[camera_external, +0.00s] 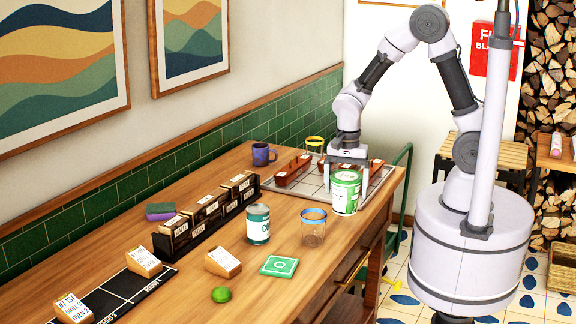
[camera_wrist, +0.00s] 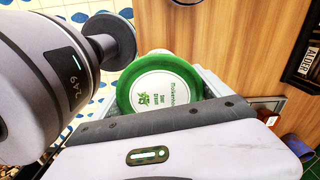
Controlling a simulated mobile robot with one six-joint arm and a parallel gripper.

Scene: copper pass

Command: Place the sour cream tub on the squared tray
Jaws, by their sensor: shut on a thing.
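The sour cream tub (camera_external: 345,191) is white and green. In the wrist view its round green-rimmed lid (camera_wrist: 160,95) faces the camera between my fingers. My gripper (camera_external: 349,172) is shut on the tub and holds it upright. The squared tray (camera_external: 311,186) is a light grey tray with dark grid lines at the far end of the counter. In the external view the tub overlaps the tray's near edge; I cannot tell whether its base is above the tray or touches anything. My gripper hides part of the tray.
Brown labelled boxes (camera_external: 292,171) and a yellow-rimmed glass (camera_external: 314,145) stand on or by the tray. A blue-rimmed glass (camera_external: 313,228) and a teal can (camera_external: 258,224) stand nearer. A purple mug (camera_external: 263,154) is behind. A green square (camera_external: 279,266) and lime (camera_external: 221,295) lie in front.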

